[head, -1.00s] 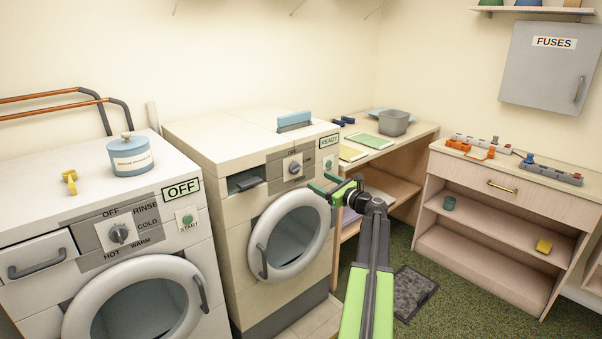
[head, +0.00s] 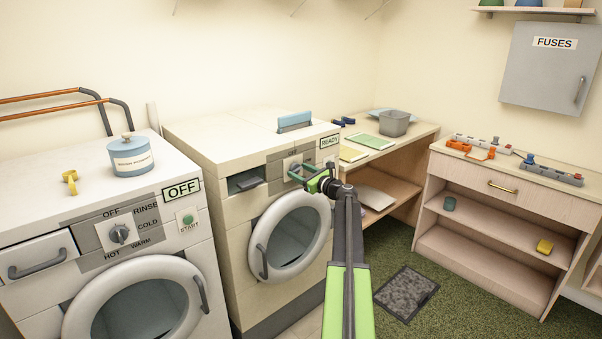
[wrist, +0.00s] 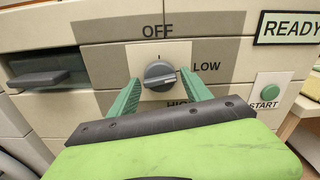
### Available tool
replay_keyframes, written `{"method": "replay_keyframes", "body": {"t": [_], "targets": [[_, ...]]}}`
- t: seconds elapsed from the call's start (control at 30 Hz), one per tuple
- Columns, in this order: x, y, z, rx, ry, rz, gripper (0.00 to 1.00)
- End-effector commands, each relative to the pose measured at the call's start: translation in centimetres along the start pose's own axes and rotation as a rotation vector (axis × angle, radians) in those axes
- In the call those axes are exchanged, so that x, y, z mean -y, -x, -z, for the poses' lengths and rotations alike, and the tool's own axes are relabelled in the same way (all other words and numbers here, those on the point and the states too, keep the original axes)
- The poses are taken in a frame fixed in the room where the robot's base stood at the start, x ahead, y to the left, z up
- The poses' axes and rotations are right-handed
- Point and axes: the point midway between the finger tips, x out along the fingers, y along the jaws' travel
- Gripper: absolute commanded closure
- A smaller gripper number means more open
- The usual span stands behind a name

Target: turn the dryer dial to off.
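The dryer (head: 225,140) is the right-hand machine, with a READY sign on its front. In the wrist view its round grey dial (wrist: 160,75) sits on a beige plate marked OFF above, LOW to the right and a partly covered word below right. The dial's grip bar lies nearly level; which end is the pointer is hard to tell. My gripper (wrist: 160,78) is open, with one green finger on each side of the dial. Contact cannot be made out. In the head view my gripper (head: 295,172) is at the dryer panel and partly covers the dial.
A START button (wrist: 269,91) is right of the dial, and a drawer handle (wrist: 40,79) is to its left. The round dryer door (head: 292,243) is below. The washer (head: 60,210) stands left. A desk (head: 410,135) with a grey bin is right.

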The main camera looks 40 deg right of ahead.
Motion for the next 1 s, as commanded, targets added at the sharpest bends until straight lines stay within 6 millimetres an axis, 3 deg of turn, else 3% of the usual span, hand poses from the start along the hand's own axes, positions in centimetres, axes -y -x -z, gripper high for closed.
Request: {"method": "replay_keyframes", "body": {"t": [0.03,0.37,0.67,1.0], "targets": [[0.01,0.02,0.0,0.0,0.0,0.0,0.51],[0.03,0.05,0.01,0.0,0.0,0.0,0.94],[0.12,0.06,0.01,0.0,0.037,0.002,0.95],[0.09,0.08,0.02,-0.001,0.261,0.002,0.95]]}}
